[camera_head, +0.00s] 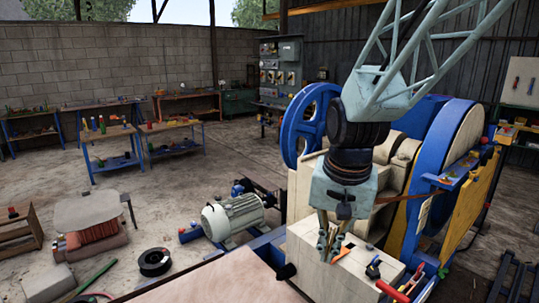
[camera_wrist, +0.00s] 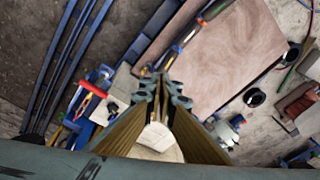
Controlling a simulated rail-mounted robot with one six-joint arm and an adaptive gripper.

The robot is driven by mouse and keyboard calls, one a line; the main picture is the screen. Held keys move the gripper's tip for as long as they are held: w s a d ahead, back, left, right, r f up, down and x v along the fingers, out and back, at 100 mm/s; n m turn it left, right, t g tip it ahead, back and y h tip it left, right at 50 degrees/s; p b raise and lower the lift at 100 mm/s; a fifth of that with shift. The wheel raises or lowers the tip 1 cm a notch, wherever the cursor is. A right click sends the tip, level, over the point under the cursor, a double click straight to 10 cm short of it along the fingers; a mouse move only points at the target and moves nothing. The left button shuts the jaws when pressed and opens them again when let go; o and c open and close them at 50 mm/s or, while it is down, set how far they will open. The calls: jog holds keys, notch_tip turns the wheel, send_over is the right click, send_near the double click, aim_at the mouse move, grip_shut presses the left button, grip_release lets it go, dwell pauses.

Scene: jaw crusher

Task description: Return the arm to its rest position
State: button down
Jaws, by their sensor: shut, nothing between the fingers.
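My gripper (camera_head: 330,244) hangs from my arm at the right of the head view, pointing down in front of the jaw crusher (camera_head: 390,185). Its fingers are close together over or before the crusher's pale front block (camera_head: 330,268); I cannot tell whether they touch it. In the wrist view my gripper (camera_wrist: 160,84) is shut, with its fingertips together and nothing visible between them. The arm's lattice link rises to the top right of the head view and hides part of the crusher.
Red-handled tools (camera_head: 392,291) lie on the block's right side. The crusher's blue flywheel (camera_head: 308,122) stands behind my gripper. A grey motor (camera_head: 233,215) and a black reel (camera_head: 154,261) are to the left. Blue workbenches (camera_head: 110,136) stand farther back, with open floor before them.

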jog(key=s+d+r+n, duration=0.1)
jog(key=s+r, duration=0.3)
jog(key=s, duration=0.5)
jog(key=s+d+r+n+t, duration=0.1)
jog(key=s+d+r, duration=0.2)
jog(key=s, duration=0.7)
jog(key=s+d+r+n, duration=0.2)
jog(key=s+r, duration=0.3)
jog(key=s, duration=0.4)
jog(key=shift+s+d+r+t, duration=0.2)
jog(key=shift+d+t, duration=0.2)
jog(key=shift+d, duration=0.15)
jog(key=shift+w+a, duration=0.1)
jog(key=shift+f, duration=0.15)
dwell(0.4)
notch_tip(320, 180, down, 5)
jog(key=b, duration=0.5)
jog(key=c, duration=3.4)
grip_release()
